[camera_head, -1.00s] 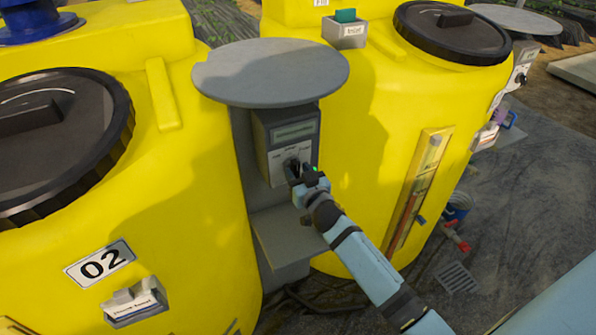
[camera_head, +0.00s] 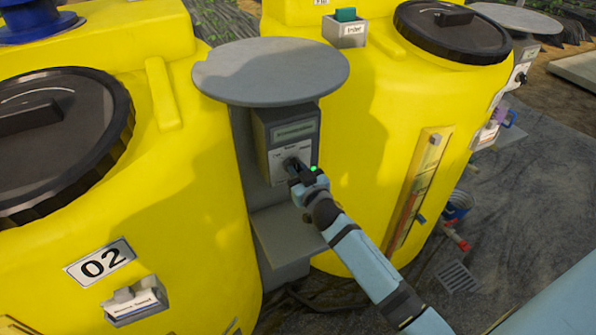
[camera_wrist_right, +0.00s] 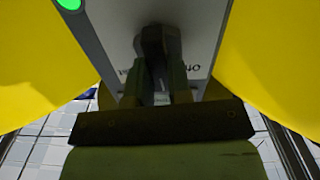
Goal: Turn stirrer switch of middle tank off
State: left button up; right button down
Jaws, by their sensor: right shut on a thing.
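The grey stirrer switch box (camera_head: 268,138) stands on a grey post between two yellow tanks, under a round grey cover. A small display (camera_head: 293,130) is at its top. The dark switch knob (camera_wrist_right: 155,40) shows in the right wrist view. My right gripper (camera_head: 292,166) is at the lower part of the box front, shut on the knob; its fingers (camera_wrist_right: 160,85) reach up to the knob in the wrist view. A green light (camera_wrist_right: 69,4) shows at the upper left there. The gripper hides part of the panel lettering, so the knob's setting is unclear. My left gripper is not in view.
The round grey cover (camera_head: 270,72) overhangs the box, and a grey shelf (camera_head: 285,235) sticks out below it. The tank marked 02 (camera_head: 170,220) is on the left; another yellow tank (camera_head: 365,150) is close on the right.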

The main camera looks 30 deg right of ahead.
jog(key=shift+a+f+n, duration=0.1)
jog(key=shift+n, duration=1.85)
jog(key=shift+a+n, duration=0.1)
jog(key=shift+n, duration=1.85)
jog(key=c, duration=1.1)
grip_release()
jog(key=shift+o, duration=0.2)
jog(key=s+b, duration=0.1)
jog(key=s, duration=1.2)
jog(key=shift+s+a+b, duration=0.35)
jog(key=shift+s, duration=0.05)
